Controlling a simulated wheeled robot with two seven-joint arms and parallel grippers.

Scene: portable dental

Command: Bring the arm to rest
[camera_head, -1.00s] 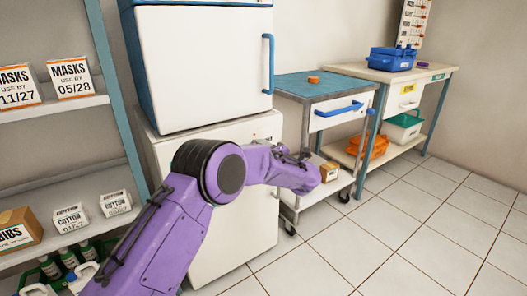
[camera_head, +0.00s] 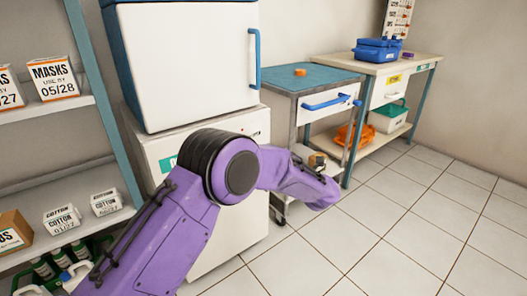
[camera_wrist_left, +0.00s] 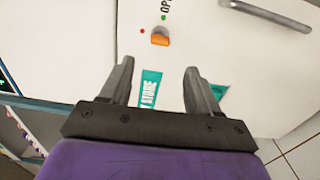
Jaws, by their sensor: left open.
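My purple left arm (camera_head: 190,215) comes in from the lower left in the head view, bends at a dark joint and reaches to the right. Its gripper is not clearly visible there. In the left wrist view my left gripper (camera_wrist_left: 158,75) is open, with two grey fingers apart and nothing between them. Beyond the fingers is a white front with an orange switch (camera_wrist_left: 160,38), small red and green lights and a teal label. A gap to that front seems to remain, but its size is hard to tell. My right gripper is not in view.
A white lower cabinet (camera_head: 230,215) stands under a blue-trimmed fridge (camera_head: 185,60). A teal-topped cart (camera_head: 325,77) stands to its right, partly behind my forearm. A shelf (camera_head: 75,110) with boxes is at the left. The tiled floor (camera_head: 420,215) at the right is clear.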

